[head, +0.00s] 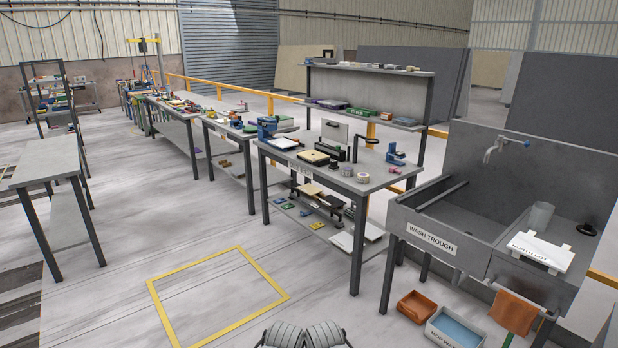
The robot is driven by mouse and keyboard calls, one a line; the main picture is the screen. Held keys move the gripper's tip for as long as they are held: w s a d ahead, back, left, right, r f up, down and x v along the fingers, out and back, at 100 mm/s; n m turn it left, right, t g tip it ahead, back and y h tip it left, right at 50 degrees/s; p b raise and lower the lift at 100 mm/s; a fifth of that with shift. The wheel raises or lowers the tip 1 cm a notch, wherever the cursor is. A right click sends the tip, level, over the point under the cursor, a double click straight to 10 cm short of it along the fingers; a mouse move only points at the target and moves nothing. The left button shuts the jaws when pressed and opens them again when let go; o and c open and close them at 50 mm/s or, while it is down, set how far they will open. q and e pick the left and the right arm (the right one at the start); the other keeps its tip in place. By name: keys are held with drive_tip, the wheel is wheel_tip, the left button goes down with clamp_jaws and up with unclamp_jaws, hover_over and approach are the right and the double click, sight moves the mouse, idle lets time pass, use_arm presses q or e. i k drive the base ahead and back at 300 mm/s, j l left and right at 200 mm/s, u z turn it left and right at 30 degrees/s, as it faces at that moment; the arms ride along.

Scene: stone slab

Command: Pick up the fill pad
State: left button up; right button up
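No object is clearly readable as the fill pad from this distance. A pale cream pad or block (313,157) lies on a dark base on the near workbench (376,184), and another pale flat piece (310,189) lies on its lower shelf; I cannot tell whether either is the fill pad. Only grey ribbed parts of my own body show at the bottom edge; no gripper fingers are in view.
A wash trough (432,238) stands at right, with an orange bin (416,307) and a mop wash bin (455,328) below. More benches run back at left, including a grey table (48,162). A yellow floor square (215,258) and the floor around it are clear.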

sight(333, 166)
drive_tip(key=i, duration=2.25)
drive_tip(key=i+z, duration=0.15)
drive_tip(key=i, duration=0.4)
drive_tip(key=i+j+z, duration=0.2)
drive_tip(key=i, duration=0.35)
drive_tip(key=i+j+z, duration=0.2)
drive_tip(key=i+z, duration=0.15)
drive_tip(key=i+j+z, duration=0.4)
drive_tip(key=i+l, duration=0.05)
drive_tip(key=l, duration=0.05)
